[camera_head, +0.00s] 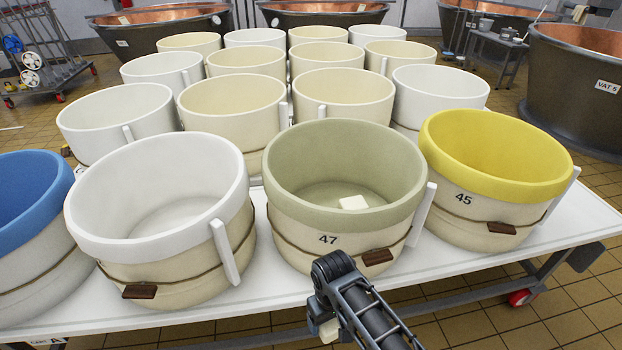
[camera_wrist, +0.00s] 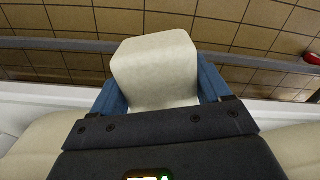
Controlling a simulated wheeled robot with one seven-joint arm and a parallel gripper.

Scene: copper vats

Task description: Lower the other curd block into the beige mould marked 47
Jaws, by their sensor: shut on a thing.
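The mould marked 47 (camera_head: 290,220) stands at the front of the white table, with a greenish-beige rim and inside. One pale curd block (camera_head: 353,202) lies on its floor, right of the middle. My gripper (camera_head: 325,318) is in front of this mould, outside it and low, near the table's front edge. The wrist view shows my gripper (camera_wrist: 160,100) shut on another pale curd block (camera_wrist: 155,70), with blue fingers on both sides of it. In the head view the held block (camera_head: 327,332) shows only partly below my wrist.
A yellow-rimmed mould marked 45 (camera_head: 500,165) stands to the right, a white-rimmed mould (camera_head: 160,240) to the left, and a blue-rimmed one (camera_head: 28,255) at the far left. Several white and cream moulds fill the table behind. Bare table (camera_head: 450,265) shows in front.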

